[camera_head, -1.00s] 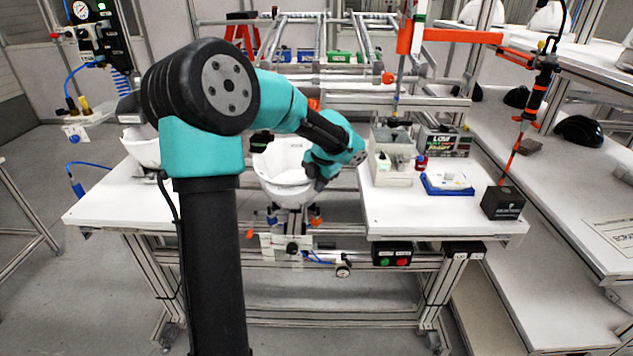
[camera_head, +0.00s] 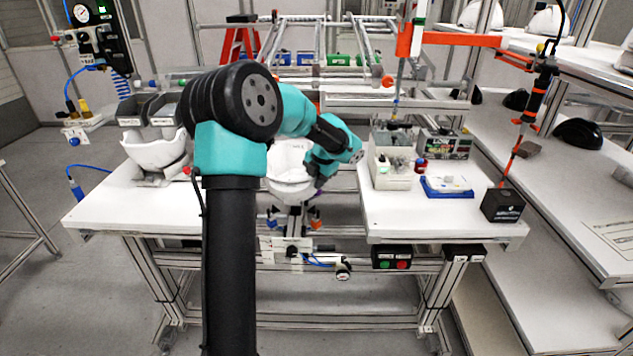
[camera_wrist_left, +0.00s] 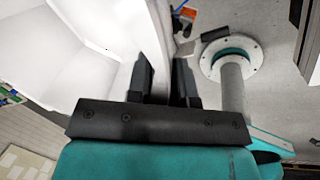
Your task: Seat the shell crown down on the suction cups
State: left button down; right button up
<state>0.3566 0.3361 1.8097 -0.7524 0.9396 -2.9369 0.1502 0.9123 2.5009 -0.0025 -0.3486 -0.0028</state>
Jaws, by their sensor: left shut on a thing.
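The white helmet shell (camera_head: 287,188) hangs at the gap in the middle of the bench, rounded side down, partly hidden by my arm. My left gripper (camera_head: 318,172) is shut on its right edge. In the left wrist view the shell (camera_wrist_left: 65,50) fills the upper left, and its wall runs between the two dark fingers (camera_wrist_left: 165,82). Below the shell is a fixture post with blue and orange parts (camera_head: 293,220). The suction cups cannot be made out, and I cannot tell whether the shell touches anything beneath. My right gripper is not in view.
Another white shell (camera_head: 158,155) rests on the left bench top (camera_head: 115,205), in front of dark bins (camera_head: 160,112). The right bench top holds a parts box (camera_head: 392,168), a blue tray (camera_head: 446,187) and a black box (camera_head: 503,204). Rails stand behind the gap.

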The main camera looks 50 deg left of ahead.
pick_arm(q)
jog(key=shift+f, duration=1.95)
jog(key=c, duration=0.9)
grip_release()
jog(key=v, duration=1.7)
jog(key=shift+d+r, duration=0.15)
jog(key=shift+r, duration=0.1)
